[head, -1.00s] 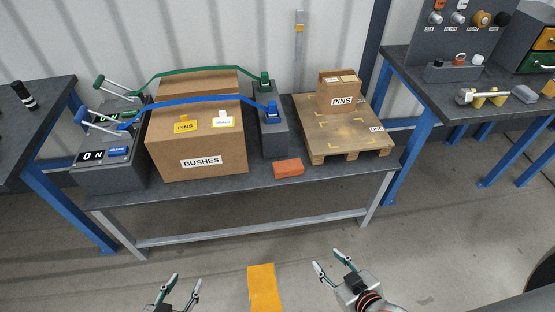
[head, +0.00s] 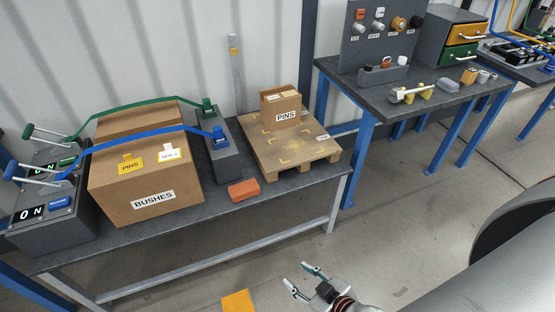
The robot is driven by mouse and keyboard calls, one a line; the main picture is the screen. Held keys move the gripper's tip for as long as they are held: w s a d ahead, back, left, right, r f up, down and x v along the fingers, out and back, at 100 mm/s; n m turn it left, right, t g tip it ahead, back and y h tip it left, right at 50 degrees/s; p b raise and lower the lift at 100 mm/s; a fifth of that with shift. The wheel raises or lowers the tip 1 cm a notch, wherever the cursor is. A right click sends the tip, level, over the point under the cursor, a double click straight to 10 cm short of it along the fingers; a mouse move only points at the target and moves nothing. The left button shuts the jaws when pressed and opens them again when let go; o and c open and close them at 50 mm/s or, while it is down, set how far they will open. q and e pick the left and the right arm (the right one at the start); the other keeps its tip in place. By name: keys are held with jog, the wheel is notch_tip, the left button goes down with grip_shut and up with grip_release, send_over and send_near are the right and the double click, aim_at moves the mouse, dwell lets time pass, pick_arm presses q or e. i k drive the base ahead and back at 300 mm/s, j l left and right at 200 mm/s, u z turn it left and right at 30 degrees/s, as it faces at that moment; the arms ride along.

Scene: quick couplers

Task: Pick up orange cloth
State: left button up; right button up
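A small orange-red block-shaped piece (head: 243,189), which looks like the folded orange cloth, lies near the front edge of the middle table (head: 290,192). It is between the big BUSHES box and the wooden pallet, touching neither. My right gripper (head: 295,273) is open and empty, low in the picture, nearer to me than the table and below and right of the cloth. My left gripper is out of view.
The BUSHES carton (head: 150,178) is strapped at left, with grey buckle blocks (head: 222,150) beside it. A pallet (head: 285,158) carries a small PINS box (head: 281,110). Another workbench (head: 400,112) stands at right. A yellow-orange patch (head: 238,301) is on the floor.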

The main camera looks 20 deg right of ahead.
aim_at(240, 192)
jog(key=i, duration=0.95)
jog(key=l+z, duration=0.05)
